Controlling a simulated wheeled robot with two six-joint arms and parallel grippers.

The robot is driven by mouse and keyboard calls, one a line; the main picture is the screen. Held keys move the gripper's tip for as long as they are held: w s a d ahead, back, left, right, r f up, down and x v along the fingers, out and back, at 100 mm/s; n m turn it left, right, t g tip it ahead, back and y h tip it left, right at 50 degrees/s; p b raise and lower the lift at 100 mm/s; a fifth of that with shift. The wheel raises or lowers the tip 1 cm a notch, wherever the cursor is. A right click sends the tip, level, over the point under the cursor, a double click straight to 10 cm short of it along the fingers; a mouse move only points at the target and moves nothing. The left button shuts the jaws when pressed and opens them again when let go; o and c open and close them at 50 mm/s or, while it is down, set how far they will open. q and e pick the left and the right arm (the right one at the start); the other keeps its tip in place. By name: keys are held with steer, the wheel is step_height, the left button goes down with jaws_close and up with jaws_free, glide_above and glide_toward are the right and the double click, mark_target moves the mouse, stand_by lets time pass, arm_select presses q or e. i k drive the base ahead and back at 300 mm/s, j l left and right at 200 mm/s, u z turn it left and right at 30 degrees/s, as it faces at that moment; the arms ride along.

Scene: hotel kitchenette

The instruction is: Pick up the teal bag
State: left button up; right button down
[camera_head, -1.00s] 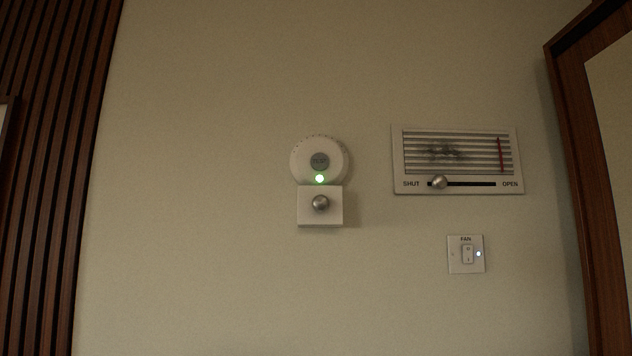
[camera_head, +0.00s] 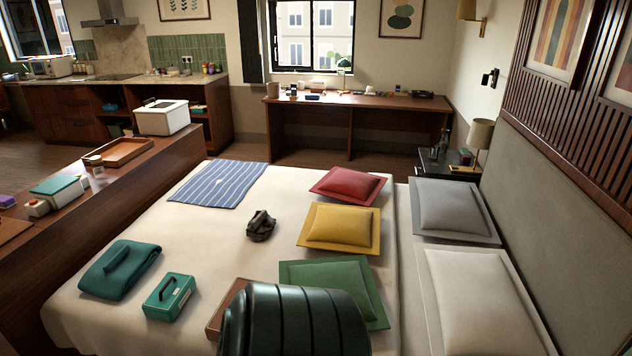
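A teal bag (camera_head: 120,270) with a dark handle on top lies flat and soft-looking at the front left corner of the bed (camera_head: 205,250). Close to its right is a smaller teal box (camera_head: 169,297) with a handle and a light patch on its front. The bag's top and near side are in plain view. Neither of my grippers shows in the head view.
A dark green ribbed rounded object (camera_head: 293,322) fills the bottom middle, partly covering a brown flat item (camera_head: 226,310) and a green cushion (camera_head: 327,276). A dark crumpled item (camera_head: 261,226) lies mid-bed. A long wooden counter (camera_head: 150,168) runs along the bed's left.

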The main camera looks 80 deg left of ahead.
mark_target(165, 302)
steer(key=u, duration=3.65)
